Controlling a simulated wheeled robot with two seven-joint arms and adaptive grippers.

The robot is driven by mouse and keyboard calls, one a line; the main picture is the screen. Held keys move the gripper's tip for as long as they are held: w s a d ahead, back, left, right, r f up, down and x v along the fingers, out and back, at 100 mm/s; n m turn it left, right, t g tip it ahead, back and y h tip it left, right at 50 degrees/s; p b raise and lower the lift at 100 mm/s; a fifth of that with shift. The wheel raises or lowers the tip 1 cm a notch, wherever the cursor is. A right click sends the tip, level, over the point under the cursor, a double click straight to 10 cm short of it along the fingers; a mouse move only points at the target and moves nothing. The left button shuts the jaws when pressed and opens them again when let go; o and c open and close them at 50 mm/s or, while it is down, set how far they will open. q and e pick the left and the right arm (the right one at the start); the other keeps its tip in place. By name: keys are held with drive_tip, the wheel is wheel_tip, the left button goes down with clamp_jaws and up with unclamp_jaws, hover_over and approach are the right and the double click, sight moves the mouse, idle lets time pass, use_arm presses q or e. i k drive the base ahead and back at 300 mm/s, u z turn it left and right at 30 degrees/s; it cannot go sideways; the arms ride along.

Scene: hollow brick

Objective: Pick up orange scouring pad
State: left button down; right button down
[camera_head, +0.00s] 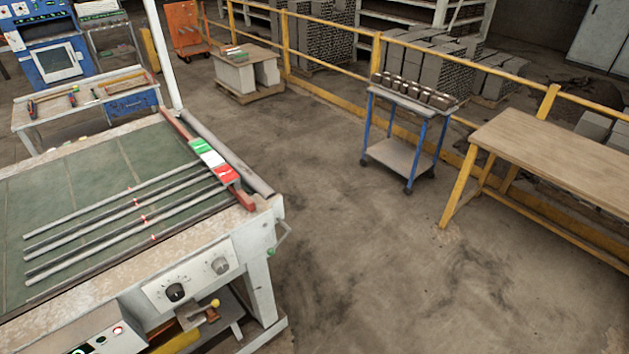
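I cannot make out an orange scouring pad for certain in the head view. Small red, white and green items (236,54) lie on a low block-legged table (262,52) at the back, too small to identify. Tools with orange and red parts (72,97) lie on the workbench (62,122) at the left. Neither of my grippers is in view.
A machine table (95,168) with metal bars and a control panel (190,280) fills the left front. A blue-legged trolley (398,155) holds a row of blocks. A wooden table (560,150) and yellow rails (330,45) bound the right. The middle floor (340,260) is clear.

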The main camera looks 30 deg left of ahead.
sight(211, 313)
drive_tip(key=u, duration=2.05)
